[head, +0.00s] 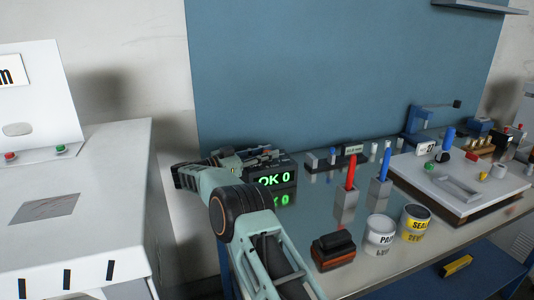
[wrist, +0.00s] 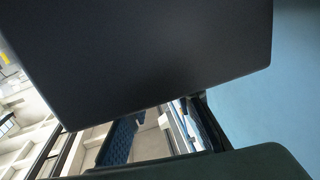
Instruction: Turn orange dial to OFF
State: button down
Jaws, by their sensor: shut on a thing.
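My arm reaches over the left end of the bench, and my gripper (head: 262,156) is at the top and back of a dark box with a green "OK 0" display (head: 274,180). My gripper is shut on a dark thing, largely hidden in the head view. In the wrist view a large plain dark slab (wrist: 150,60) fills the upper part, very close to the camera; I cannot tell whether it is the held thing. I cannot make out an orange dial or an OFF mark in either view.
A black and orange-red block (head: 333,250), a white can (head: 380,232) and a yellow-labelled can (head: 415,222) stand at the bench front. Red and blue handles (head: 351,170) stand in grey holders behind. A white board (head: 465,180) lies right. A white cabinet (head: 70,210) stands left.

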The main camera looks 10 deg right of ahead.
jog(key=shift+f, duration=0.2)
jog(key=c, duration=1.6)
grip_release()
jog(key=shift+d, duration=0.1)
jog(key=shift+r, duration=0.1)
jog(key=shift+r, duration=0.15)
notch_tip(320, 180, up, 10)
jog(key=shift+f, duration=0.15)
